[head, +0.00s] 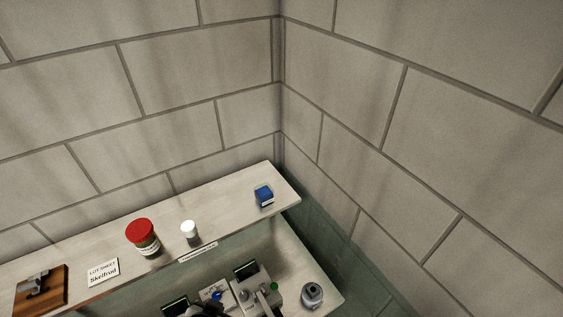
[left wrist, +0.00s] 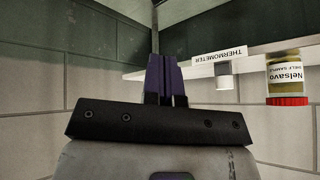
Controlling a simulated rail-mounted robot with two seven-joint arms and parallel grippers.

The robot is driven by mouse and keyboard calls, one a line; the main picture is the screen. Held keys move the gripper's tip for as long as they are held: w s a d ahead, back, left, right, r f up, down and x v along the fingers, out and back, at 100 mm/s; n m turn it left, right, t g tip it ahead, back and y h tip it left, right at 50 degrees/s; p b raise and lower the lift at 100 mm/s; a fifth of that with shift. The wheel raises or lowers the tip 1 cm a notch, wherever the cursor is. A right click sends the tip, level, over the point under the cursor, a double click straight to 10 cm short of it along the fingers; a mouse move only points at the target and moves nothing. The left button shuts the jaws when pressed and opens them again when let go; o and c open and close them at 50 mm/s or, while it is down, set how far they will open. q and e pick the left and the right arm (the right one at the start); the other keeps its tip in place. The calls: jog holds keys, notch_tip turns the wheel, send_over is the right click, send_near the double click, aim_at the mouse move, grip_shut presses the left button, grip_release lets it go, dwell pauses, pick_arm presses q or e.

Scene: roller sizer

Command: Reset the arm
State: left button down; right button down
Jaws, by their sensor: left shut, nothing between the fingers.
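My left gripper (left wrist: 164,60) shows in the left wrist view with its two dark purple fingers pressed together, shut and empty. It points towards a corner of the tiled walls, near the shelf edge with the label "THERMOMETER" (left wrist: 219,55). The fingers appear apart from the shelf and everything on it. In the head view I cannot clearly make out the left gripper. The right gripper is not seen in either view.
The upper shelf (head: 232,202) carries a red-lidded jar (head: 143,238), a white-capped bottle (head: 190,233), a blue box (head: 264,196), a "LOT SHEET" card (head: 103,272) and a wooden block (head: 41,290). Below stand grey instruments (head: 255,290) and a round metal item (head: 312,295). Walls close the corner.

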pick_arm(q)
jog(key=s+a+f+n+g, duration=0.1)
jog(key=s+a+f, duration=0.1)
jog(key=s, duration=0.8)
jog(key=s+a+f+n+g, duration=0.1)
jog(key=s+a, duration=0.3)
jog(key=s, duration=0.5)
jog(key=shift+s+f+g+y, duration=0.35)
jog(key=shift+f+g, duration=0.25)
jog(key=shift+f, duration=0.3)
